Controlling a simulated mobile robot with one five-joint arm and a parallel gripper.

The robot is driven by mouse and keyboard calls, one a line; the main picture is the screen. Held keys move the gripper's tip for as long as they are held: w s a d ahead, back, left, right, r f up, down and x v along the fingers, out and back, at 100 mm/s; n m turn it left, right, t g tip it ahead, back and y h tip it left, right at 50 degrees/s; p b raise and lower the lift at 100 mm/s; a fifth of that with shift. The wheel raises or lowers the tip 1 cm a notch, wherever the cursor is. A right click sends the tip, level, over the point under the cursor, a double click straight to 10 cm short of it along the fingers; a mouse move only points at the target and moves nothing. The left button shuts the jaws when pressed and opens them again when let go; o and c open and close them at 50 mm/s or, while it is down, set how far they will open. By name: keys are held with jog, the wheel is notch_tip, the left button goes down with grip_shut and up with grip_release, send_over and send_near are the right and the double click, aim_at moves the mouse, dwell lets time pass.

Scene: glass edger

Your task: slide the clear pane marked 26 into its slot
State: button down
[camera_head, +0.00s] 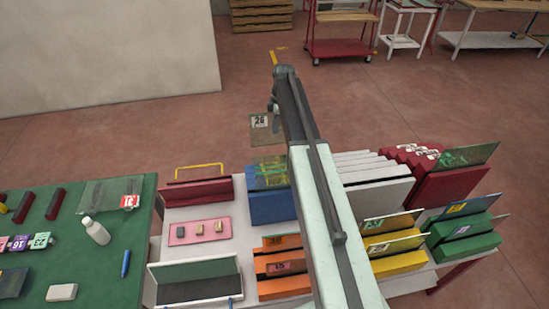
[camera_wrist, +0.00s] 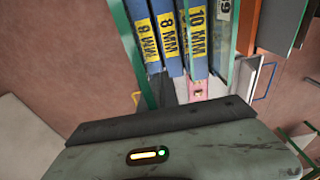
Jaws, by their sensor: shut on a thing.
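In the head view, the clear pane marked 26 (camera_head: 262,136) hangs from my gripper (camera_head: 273,106), beyond the far edge of the rack table and over the floor. Its white label shows near the top. The gripper is shut on the pane, with its fingers small and partly hidden by the arm. Slotted racks stand below: blue (camera_head: 272,207), white (camera_head: 378,192), red (camera_head: 452,184), orange (camera_head: 285,287), yellow (camera_head: 400,264) and green (camera_head: 466,246). The wrist view shows blue strips labelled 8 MM and 10 MM (camera_wrist: 197,40).
A green table (camera_head: 75,262) at left holds a pane with a red label (camera_head: 112,193), a white bottle (camera_head: 96,230) and a blue marker (camera_head: 126,263). A pink tray (camera_head: 174,235) lies beside the blue rack.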

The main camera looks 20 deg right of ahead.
notch_tip(320, 180, down, 14)
jog(key=b, duration=1.2)
jog(key=shift+f+b, duration=0.1)
jog(key=shift+b, duration=0.2)
